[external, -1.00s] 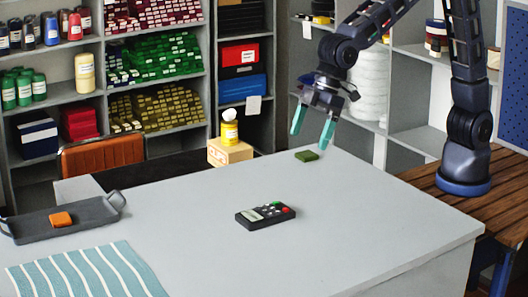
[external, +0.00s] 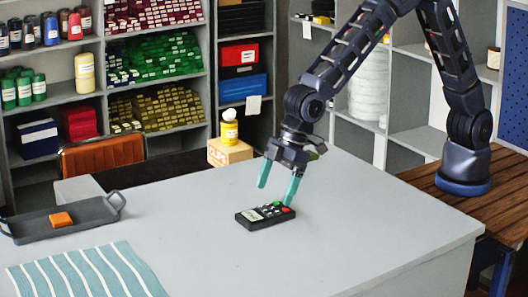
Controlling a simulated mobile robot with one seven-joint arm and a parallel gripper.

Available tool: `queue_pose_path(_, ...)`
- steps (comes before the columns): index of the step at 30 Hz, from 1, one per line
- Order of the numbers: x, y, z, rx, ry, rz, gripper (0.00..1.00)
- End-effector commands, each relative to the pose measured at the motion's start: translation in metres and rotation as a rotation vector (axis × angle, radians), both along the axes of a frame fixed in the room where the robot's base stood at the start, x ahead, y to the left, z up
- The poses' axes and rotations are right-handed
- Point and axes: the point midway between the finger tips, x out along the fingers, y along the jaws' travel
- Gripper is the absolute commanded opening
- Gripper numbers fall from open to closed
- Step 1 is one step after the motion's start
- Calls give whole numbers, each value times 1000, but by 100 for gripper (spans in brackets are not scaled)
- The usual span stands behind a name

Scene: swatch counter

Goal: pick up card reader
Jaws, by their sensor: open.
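The card reader (external: 262,216) is a small black device with a pale screen and several coloured buttons. It lies flat in the middle of the grey counter. My gripper (external: 276,195) has two teal fingers, spread apart and empty. It is above and just behind the card reader, pointing down. The right fingertip shows close to the reader's far right corner; I cannot tell whether it touches. The left fingertip is higher and further back in the picture.
The counter (external: 350,230) is clear around the reader. A dark tray (external: 95,216) with an orange block (external: 61,219) stands at the left, near a striped teal cloth (external: 85,274).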

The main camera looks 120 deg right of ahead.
Motion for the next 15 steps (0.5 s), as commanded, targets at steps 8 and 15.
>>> queue_pose_path(8,12,2,-17,0,0,0,93)
queue_pose_path(15,25,2,-44,0,0,0,93)
